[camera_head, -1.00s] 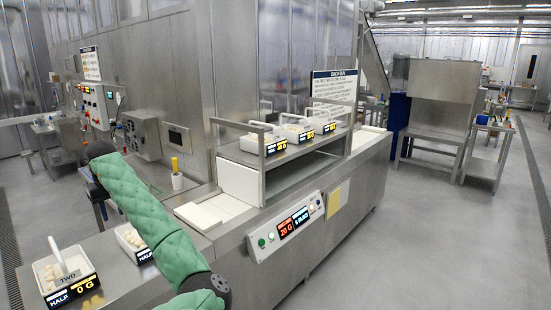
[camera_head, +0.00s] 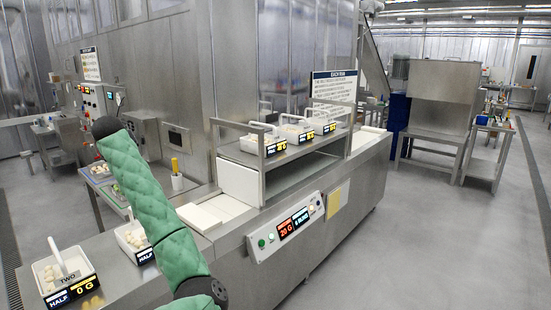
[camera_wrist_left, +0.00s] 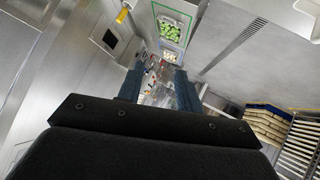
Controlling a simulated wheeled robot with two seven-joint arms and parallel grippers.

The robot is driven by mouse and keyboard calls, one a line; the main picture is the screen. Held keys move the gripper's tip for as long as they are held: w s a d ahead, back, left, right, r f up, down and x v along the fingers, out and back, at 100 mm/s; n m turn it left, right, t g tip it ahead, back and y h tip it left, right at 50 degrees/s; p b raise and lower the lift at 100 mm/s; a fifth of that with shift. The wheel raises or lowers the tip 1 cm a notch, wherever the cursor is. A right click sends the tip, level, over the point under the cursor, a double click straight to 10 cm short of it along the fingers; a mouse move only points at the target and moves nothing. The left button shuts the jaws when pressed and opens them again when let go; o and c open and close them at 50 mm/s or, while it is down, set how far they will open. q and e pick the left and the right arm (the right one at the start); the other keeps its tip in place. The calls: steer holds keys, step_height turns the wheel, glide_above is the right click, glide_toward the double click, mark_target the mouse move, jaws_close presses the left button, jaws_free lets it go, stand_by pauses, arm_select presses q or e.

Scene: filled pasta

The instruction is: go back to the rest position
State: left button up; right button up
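My left gripper (camera_wrist_left: 158,88) shows in the left wrist view as two blue fingers set apart, with nothing between them. It is open, with distant floor and clutter in the gap. My green padded arm (camera_head: 150,205) rises from the bottom of the head view up to a dark joint at the left. The gripper itself does not show in the head view. My right gripper is in neither view.
A HALF tray (camera_head: 78,289) marked TWO and another HALF tray (camera_head: 146,256) stand on the steel counter beside my arm. A shelf (camera_head: 262,161) holds several trays. A control panel (camera_head: 262,241) faces the front. The floor (camera_head: 440,240) at right is clear.

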arm_select(q)
steer(key=w+d+f+m+t+h, duration=0.1)
steer(key=d+f+m+t+h, duration=0.3)
steer(key=d+f, duration=1.2)
steer(key=s+d+f+m+g, duration=0.15)
steer(key=s+d+f, duration=0.3)
steer(key=f, duration=0.65)
steer(key=s+d+f+m+g, duration=0.1)
steer(key=s+d+f+m, duration=0.3)
steer(key=f, duration=0.7)
steer(key=s+d+f+n+g, duration=0.1)
steer(key=s+d+f+g, duration=0.15)
steer(key=s+f, duration=0.55)
steer(key=s+d+f+m+g, duration=0.1)
steer(key=s+d+f+g, duration=0.15)
steer(key=s+f, duration=1)
steer(key=s+d+f+m+g, duration=0.1)
steer(key=s+d+f, duration=0.3)
steer(key=s+f, duration=0.85)
steer(key=s+f+g, duration=0.2)
steer(key=s+f, duration=0.4)
steer(key=s, duration=0.7)
steer(key=s+f+g, duration=0.2)
steer(key=s+f, duration=0.5)
steer(key=s, duration=0.6)
steer(key=shift+f+h, duration=0.3)
